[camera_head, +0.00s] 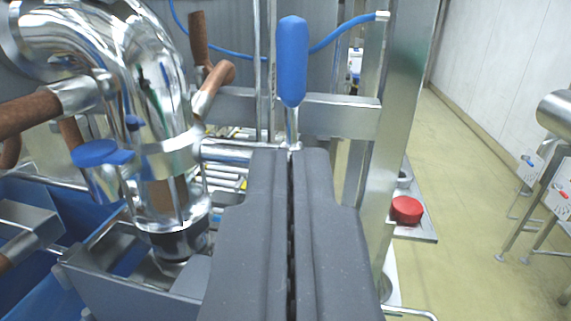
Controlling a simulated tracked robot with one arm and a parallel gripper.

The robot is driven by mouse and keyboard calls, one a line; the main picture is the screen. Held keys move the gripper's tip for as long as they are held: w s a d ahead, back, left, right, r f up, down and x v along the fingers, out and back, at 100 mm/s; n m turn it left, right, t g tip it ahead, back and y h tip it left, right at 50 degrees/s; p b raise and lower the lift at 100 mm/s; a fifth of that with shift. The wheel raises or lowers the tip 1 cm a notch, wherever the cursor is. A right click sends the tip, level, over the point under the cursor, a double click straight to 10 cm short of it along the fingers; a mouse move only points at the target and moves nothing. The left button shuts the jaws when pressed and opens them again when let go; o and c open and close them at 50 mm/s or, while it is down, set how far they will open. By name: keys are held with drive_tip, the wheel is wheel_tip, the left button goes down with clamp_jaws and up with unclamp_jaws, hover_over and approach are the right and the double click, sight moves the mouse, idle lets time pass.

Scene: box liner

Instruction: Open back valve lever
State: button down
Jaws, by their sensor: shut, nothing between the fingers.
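A blue valve lever handle (292,62) stands upright on a thin metal stem, just beyond the tips of my gripper. My gripper (290,155) is shut and empty, its two dark grey fingers pressed together and pointing forward. Its fingertips are near the bottom of the lever's stem and hide what lies below it. I cannot tell whether they touch the stem. A second blue handle (95,153) lies flat on the shiny pipe (155,100) at the left. The picture does not show for sure which one is the back valve.
Brown-gripped handles (30,113) stick out around the pipe at the left. A steel post (390,130) stands close on the right, beside a shelf with a red round object (406,210). A blue hose (340,33) runs behind the lever. The floor (470,200) at the right is open.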

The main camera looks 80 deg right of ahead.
sight(289, 69)
drive_tip(key=p+x, duration=0.2)
drive_tip(key=x, duration=0.8)
drive_tip(key=shift+w+d, duration=0.1)
drive_tip(key=shift+d, duration=0.3)
drive_tip(key=shift+d, duration=0.1)
